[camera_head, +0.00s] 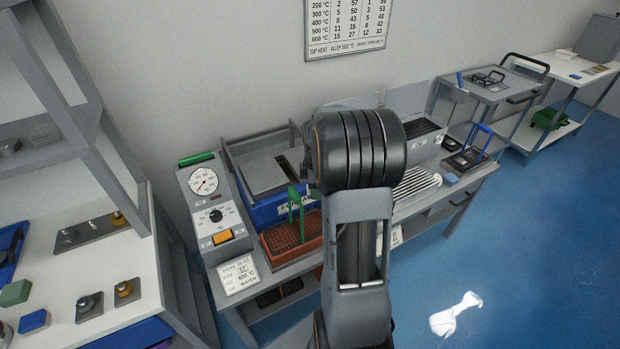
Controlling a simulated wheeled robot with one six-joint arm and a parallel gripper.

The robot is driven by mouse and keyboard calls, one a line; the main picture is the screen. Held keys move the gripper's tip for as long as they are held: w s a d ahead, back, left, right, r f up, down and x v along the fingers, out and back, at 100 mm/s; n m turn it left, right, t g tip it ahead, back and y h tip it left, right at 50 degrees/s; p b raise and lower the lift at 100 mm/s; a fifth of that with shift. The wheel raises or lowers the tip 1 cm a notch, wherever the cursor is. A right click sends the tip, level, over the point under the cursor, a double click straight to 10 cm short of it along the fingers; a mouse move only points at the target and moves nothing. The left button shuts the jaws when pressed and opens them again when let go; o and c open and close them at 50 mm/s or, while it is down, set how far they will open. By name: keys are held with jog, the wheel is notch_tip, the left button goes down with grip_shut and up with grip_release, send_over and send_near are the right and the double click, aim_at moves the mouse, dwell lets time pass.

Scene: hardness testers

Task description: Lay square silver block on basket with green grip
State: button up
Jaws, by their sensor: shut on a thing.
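The basket with green grip (296,247) is a low orange-brown mesh basket on the grey bench, left of my arm. Its upright green grip (292,202) rises from it, and its right part is close to or behind my arm. I cannot make out anything lying in the visible part of it. My arm stands in the middle of the view and covers part of the bench. My gripper is not visible, and I cannot make out a square silver block.
A gauge panel (213,205) stands left of the basket, with a blue-sided tank (268,213) behind. A blue-grip basket (466,158) sits on the bench's right part. The left table (75,285) holds small blocks and plates. Blue floor (530,230) is open at right.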

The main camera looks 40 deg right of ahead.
jog(key=shift+w+a+f, duration=0.1)
jog(key=shift+w+f, duration=0.05)
jog(key=shift+f, duration=0.1)
jog(key=shift+f+b, duration=0.65)
jog(key=shift+b, duration=0.1)
jog(key=f+b, duration=0.4)
jog(key=f, duration=0.2)
jog(key=f+b, duration=0.4)
jog(key=f, duration=0.1)
jog(key=shift+d+f+b, duration=0.2)
jog(key=shift+f+b, duration=0.15)
jog(key=o, duration=1)
jog(key=shift+r, duration=0.1)
notch_tip(320, 180, up, 14)
jog(key=shift+f+p, duration=0.15)
jog(key=shift+p, duration=1)
